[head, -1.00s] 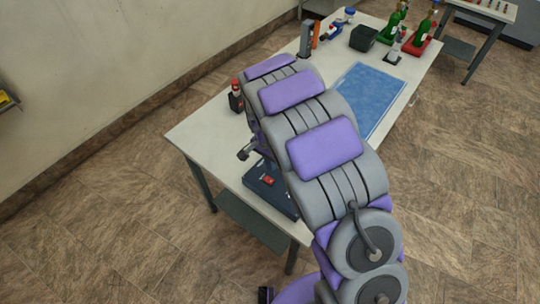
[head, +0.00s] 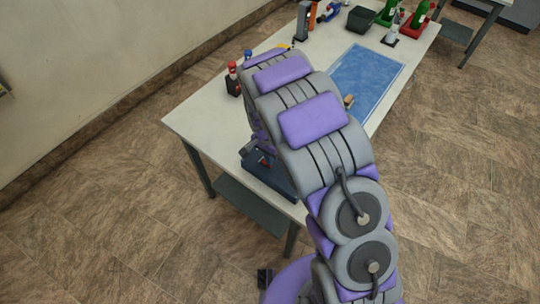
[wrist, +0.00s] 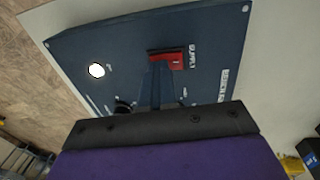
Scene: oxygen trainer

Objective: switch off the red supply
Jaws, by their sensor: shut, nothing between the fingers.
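The dark blue trainer panel (wrist: 100,65) fills much of the wrist view. In the head view the panel (head: 283,187) sits at the near end of the table, partly behind my arm. The red supply switch (wrist: 178,61) is a red rocker beside the label "SUPPLY". Which way the rocker is tipped is not clear.
A bright white round spot (wrist: 97,70), perhaps a lamp, and a black knob (wrist: 123,107) are on the panel. Red- and blue-topped items (head: 233,78) stand beyond my arm. A blue mat (head: 372,75) lies further along the table (head: 205,115).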

